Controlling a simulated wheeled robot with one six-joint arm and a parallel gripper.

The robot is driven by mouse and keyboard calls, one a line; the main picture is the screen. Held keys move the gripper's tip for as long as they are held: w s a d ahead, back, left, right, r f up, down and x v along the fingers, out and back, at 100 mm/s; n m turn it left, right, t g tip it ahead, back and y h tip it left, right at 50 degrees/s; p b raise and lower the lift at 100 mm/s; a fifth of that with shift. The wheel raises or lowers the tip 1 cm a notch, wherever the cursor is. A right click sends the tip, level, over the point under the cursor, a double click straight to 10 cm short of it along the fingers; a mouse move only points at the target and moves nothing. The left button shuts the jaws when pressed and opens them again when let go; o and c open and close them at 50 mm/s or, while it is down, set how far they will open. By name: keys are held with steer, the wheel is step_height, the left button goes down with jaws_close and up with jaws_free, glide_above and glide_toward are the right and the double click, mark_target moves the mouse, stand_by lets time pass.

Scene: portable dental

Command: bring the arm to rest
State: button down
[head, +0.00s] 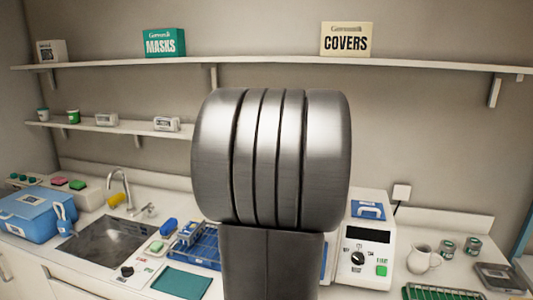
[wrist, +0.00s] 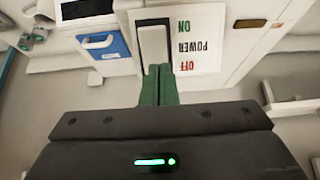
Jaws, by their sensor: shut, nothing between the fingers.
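My arm (head: 270,160) rises in the middle of the head view as a large metal joint and hides part of the counter behind it. The gripper does not show in the head view. In the wrist view my gripper (wrist: 158,84) has its two green fingers together, with nothing between them. The fingertips are just in front of a white panel (wrist: 200,62) marked ON, POWER and OFF, seen upside down, close to its pale rocker switch (wrist: 153,45). I cannot tell whether they touch it.
The counter holds a blue case (head: 30,212), a sink (head: 105,242), a blue rack (head: 205,245), a teal tray (head: 187,281), a white machine with a dial (head: 367,235), a white jug (head: 422,258) and a green rack (head: 440,292). Shelves (head: 270,63) run along the wall above.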

step_height(320, 180, up, 10)
steer(key=s+b, duration=0.1)
steer(key=s, duration=0.1)
step_height(320, 180, down, 10)
steer(key=w+t+b, duration=0.1)
steer(key=b, duration=0.4)
steer(key=shift+a, duration=0.15)
